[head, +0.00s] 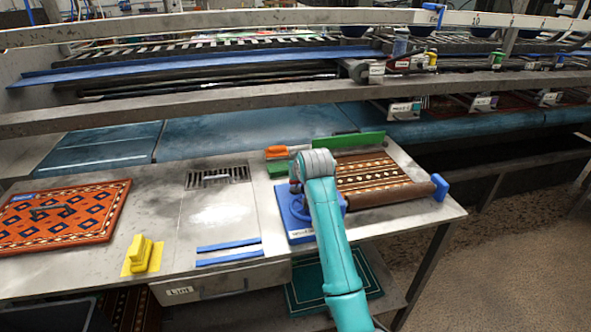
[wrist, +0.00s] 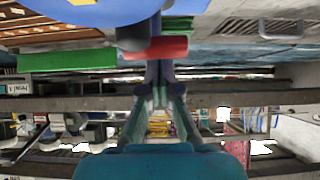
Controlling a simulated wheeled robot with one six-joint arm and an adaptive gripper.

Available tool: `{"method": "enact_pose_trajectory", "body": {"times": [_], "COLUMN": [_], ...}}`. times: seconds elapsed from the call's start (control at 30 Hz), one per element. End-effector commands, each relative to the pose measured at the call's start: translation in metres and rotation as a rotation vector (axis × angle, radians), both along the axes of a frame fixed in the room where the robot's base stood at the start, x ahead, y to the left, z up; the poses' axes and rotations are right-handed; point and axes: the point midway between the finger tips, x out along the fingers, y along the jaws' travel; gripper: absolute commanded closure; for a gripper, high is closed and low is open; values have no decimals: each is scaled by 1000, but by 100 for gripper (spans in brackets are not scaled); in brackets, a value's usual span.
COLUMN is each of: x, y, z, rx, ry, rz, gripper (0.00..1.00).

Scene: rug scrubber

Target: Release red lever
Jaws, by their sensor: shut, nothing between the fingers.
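In the head view my teal arm hides the gripper.
A blue clamp base (head: 291,222) and a rolled patterned rug (head: 400,196) lie beside my arm. A long green bar (head: 358,141) stands behind the rug. An orange rug (head: 60,222) and a yellow brush (head: 140,255) are at left. The table middle around the drain grate (head: 217,176) is mostly clear.

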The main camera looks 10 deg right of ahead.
Motion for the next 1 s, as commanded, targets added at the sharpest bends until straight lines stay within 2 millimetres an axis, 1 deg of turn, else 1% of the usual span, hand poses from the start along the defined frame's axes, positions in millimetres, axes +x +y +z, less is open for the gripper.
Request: {"method": "enact_pose_trajectory", "body": {"times": [0.07, 0.3, 1.0], "x": [-4, -8, -9], "y": [0, 0, 0], "z": [-2, -2, -5], "rx": [0, 0, 0], "ry": [-38, -33, -25], "rz": [0, 0, 0], "gripper": [100, 100, 100]}}
